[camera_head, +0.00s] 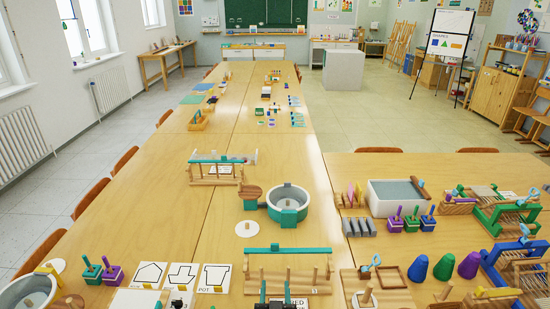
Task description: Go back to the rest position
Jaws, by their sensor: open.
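My gripper (275,296) shows only as a small dark shape at the bottom middle edge, in front of a wooden stand with a teal top bar (288,250). It is open, and I see nothing held in it. The rest of my arm is out of view below the picture. The long wooden table (230,229) runs away from me.
A round grey tub (288,199) with teal fittings stands mid-table, with another wooden stand (217,170) behind it. Shape cards (182,276) lie at front left. A grey basin (393,197) and coloured pieces crowd the right table. Bare wood lies between these groups.

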